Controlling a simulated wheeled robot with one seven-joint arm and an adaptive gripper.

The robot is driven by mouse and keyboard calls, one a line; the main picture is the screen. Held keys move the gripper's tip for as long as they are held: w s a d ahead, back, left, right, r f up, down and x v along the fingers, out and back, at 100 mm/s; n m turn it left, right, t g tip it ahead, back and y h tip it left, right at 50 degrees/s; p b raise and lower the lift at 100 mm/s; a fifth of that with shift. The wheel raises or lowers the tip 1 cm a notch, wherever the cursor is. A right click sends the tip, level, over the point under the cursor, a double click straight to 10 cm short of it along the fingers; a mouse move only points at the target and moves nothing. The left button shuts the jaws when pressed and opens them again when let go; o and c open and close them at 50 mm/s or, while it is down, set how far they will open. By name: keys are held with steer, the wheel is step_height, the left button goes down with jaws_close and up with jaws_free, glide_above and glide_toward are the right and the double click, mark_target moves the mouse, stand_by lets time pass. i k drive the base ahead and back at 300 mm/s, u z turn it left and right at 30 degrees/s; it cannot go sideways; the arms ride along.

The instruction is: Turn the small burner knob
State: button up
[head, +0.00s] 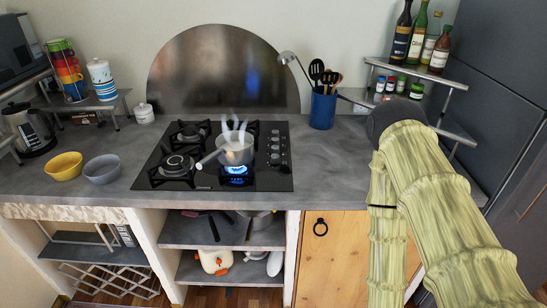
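The black gas stove (212,183) is set in the grey counter. A column of several small round knobs (275,147) runs along its right side; which one serves the small burner cannot be told at this size. A blue flame (236,170) burns at the front right, under a steaming pot (236,152) whose handle points to the lower left. The front left burner (178,165) shows no flame. My arm, in a yellow-green cover, bends at the right of the view, over the counter and the wooden cabinet, well apart from the knobs. My gripper is not visible.
A blue utensil holder (322,110) stands right of the stove. A corner shelf (415,72) with bottles and jars is behind my arm. Yellow (64,166) and grey (103,169) bowls sit left of the stove.

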mark_target(275, 159)
steer(key=k, duration=1.15)
steer(key=u, duration=0.8)
steer(key=i, duration=1.8)
steer(key=z, duration=0.8)
